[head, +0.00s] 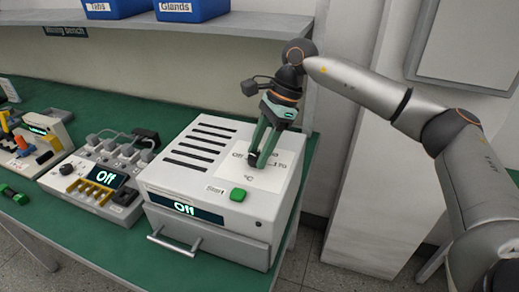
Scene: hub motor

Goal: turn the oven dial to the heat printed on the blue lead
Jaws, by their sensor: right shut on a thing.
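The oven (208,190) is a white box on the green bench, and its front display (186,209) reads "Off". The dial panel (262,178) on its top is a pale plate with "Off", a partly hidden number and "°C" printed on it. My right gripper (257,161) points down onto this panel and is shut on the oven dial. The fingers hide the dial, so its pointer cannot be read. No blue lead can be made out. My left gripper is not in view.
A green button marked "Start" (238,195) sits close to my right gripper. A grey unit with a display reading "Off" (104,178) stands left of the oven. Blue bins (190,9) sit on the shelf (190,30) above the bench.

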